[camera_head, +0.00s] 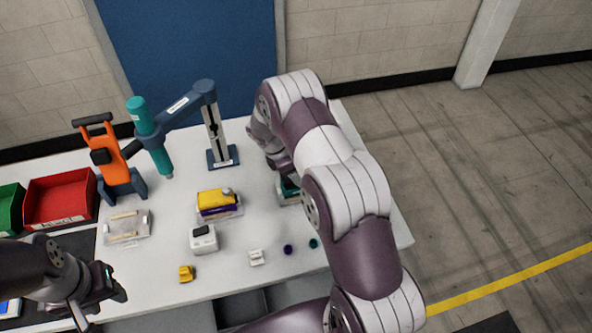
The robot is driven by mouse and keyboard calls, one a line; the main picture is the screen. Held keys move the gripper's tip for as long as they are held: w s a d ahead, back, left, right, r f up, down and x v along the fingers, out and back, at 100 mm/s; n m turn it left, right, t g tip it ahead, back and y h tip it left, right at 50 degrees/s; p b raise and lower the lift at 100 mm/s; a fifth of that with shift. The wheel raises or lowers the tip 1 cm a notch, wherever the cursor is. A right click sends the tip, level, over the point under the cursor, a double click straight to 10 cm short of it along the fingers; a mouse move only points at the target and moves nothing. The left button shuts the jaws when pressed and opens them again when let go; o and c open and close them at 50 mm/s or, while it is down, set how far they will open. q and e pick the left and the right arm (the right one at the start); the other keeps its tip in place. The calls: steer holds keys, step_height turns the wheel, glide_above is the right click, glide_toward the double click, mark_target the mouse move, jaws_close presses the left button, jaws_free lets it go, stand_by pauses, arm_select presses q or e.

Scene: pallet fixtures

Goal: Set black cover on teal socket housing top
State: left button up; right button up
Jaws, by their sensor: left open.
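A teal part (287,187), which looks like the socket housing, sits on a pale fixture at the table's right, mostly hidden behind my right arm. My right gripper (284,172) is close above it; its fingers are too hidden to tell their state or whether they hold anything. A black piece (201,231) lies on top of a white block at the table's middle; I cannot tell if it is the cover. My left gripper (117,283) is open and empty at the lower left, near the table's front edge, apart from these parts.
A yellow and purple assembly (215,202), a clear tray (127,227), a yellow part (186,273), a white part (256,257) and small round pieces (288,249) lie on the white table. A teal tool on an arm stand (221,155), an orange press (117,165) and a red bin (61,199) stand behind.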

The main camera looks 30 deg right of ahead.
steer(key=shift+f+b, duration=0.45)
steer(key=shift+f, duration=0.25)
steer(key=o, duration=1.1)
steer(key=shift+w+a+r, duration=0.1)
steer(key=shift+r, duration=0.2)
steer(key=b+v, duration=0.2)
steer(key=v, duration=0.4)
steer(key=shift+a, duration=0.1)
steer(key=p+v, duration=0.2)
steer(key=v, duration=0.4)
steer(key=shift+p, duration=0.3)
